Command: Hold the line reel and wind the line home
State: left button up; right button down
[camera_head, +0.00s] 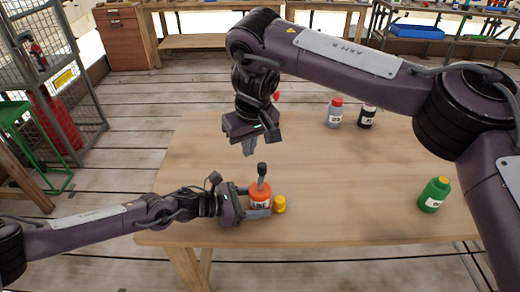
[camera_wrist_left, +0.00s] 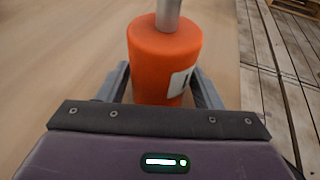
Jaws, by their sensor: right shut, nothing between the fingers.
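The line reel (camera_head: 260,196) is an orange cylinder with a white label and a grey post topped by a dark knob (camera_head: 262,169). It stands upright near the table's front edge. In the left wrist view the reel (camera_wrist_left: 165,60) sits between my left gripper's fingers (camera_wrist_left: 160,88), which appear to press on both sides. In the head view my left gripper (camera_head: 258,207) reaches the reel from the left, low over the table. My right gripper (camera_head: 249,148) points down, shut and empty, above the table behind and slightly left of the knob, apart from it. No loose line can be made out.
A small yellow object (camera_head: 279,204) is just right of the reel. A green bottle (camera_head: 434,194) stands at the table's right. A grey bottle with red cap (camera_head: 335,112) and a dark bottle (camera_head: 366,117) stand at the back. The middle of the wooden table (camera_head: 340,180) is clear.

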pick_arm(q)
jog(key=o, duration=0.3)
jog(key=shift+o, duration=0.2)
jog(key=shift+a, duration=0.1)
